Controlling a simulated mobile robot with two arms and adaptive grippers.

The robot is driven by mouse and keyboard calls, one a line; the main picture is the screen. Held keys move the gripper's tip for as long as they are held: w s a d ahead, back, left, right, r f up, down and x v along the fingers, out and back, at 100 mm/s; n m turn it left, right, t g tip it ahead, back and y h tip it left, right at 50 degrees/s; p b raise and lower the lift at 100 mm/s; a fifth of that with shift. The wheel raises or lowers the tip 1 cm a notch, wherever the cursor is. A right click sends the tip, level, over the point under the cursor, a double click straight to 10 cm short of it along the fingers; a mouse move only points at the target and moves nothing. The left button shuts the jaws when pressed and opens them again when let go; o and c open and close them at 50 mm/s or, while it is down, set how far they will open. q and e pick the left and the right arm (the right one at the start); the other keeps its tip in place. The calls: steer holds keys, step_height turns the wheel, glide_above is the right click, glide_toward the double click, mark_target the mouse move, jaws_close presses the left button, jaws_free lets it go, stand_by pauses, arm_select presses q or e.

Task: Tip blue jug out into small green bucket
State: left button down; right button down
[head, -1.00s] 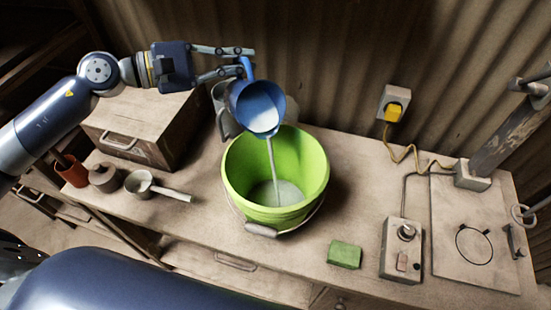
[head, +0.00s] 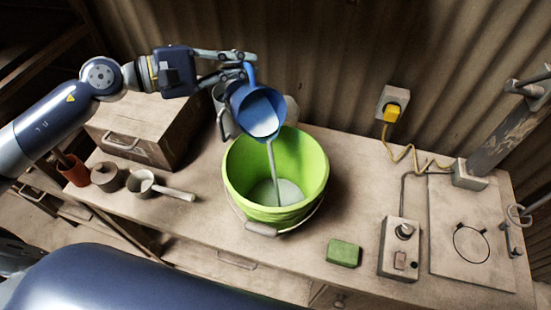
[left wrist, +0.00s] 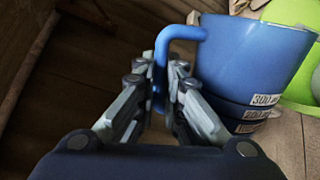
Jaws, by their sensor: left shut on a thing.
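The blue jug (head: 254,112) is tilted over the green bucket (head: 240,184), its mouth toward the bucket. A pale grey stream (head: 271,157) runs from the jug down into the bucket, where a pool of the same pale liquid (head: 275,192) covers the bottom. My left gripper (head: 243,64) is shut on the jug's handle. In the left wrist view the fingers (left wrist: 166,88) close around the handle, and the jug (left wrist: 250,60) shows labels on its side, one reading 300. My right gripper is not in view.
A grey jug (head: 220,118) stands behind the bucket, partly hidden. A wooden box (head: 140,125), a small saucepan (head: 143,183) and a red pot (head: 72,170) are at left. A green sponge (head: 344,253), switch box (head: 399,250) and press plate (head: 470,265) are at right.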

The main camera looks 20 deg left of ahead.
mark_target(248, 68)
arm_select(q)
steer(key=shift+s+d+r+m+p, duration=0.1)
steer(key=shift+s+d+m+p, duration=0.25)
steer(key=shift+p, duration=0.15)
steer(key=shift+s+d+r+m+y, duration=0.35)
steer(key=shift+s+d, duration=0.15)
steer(key=shift+s, duration=0.1)
steer(key=shift+s+d+r+p, duration=0.15)
steer(key=shift+s+d+p, duration=0.1)
steer(key=shift+p, duration=0.25)
steer(key=shift+s+d+r+m+p, duration=0.3)
steer(key=shift+s+d+m+p, duration=0.05)
steer(key=shift+s+m+p, duration=0.1)
steer(key=shift+s+d+r+m+p, duration=0.25)
steer(key=shift+s+d+p, duration=0.05)
steer(key=shift+p, duration=0.45)
